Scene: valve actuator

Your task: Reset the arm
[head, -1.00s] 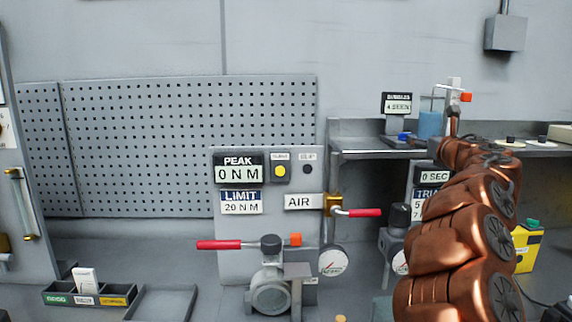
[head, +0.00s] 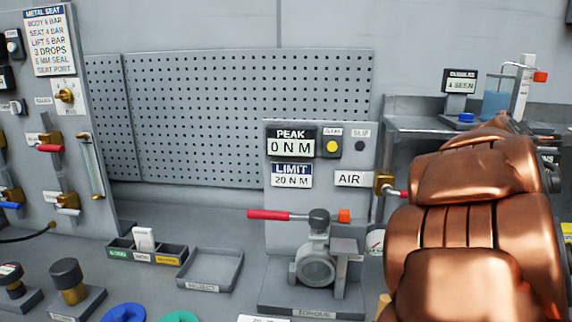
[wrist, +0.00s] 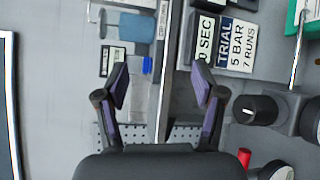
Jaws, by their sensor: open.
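My gripper (wrist: 160,85) shows in the wrist view with its two dark fingers spread apart and nothing between them. A shelf edge and grey wall lie beyond the fingers. In the head view my copper-coloured arm fills the right side, and its gripper end is hidden behind the arm links. The valve (head: 316,262) stands on its base with a red-handled lever (head: 268,215) pointing left. Behind it, the panel has a PEAK display (head: 290,145) reading 0 N M and a LIMIT label (head: 291,176) reading 20 N M.
The shelf (head: 405,128) at right carries a blue beaker (head: 495,104) and a small sign (head: 460,82). A compartment tray (head: 146,250) and an empty REJECT tray (head: 210,270) lie on the bench at left. A TRIAL sign (wrist: 238,42) is near the fingers in the wrist view.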

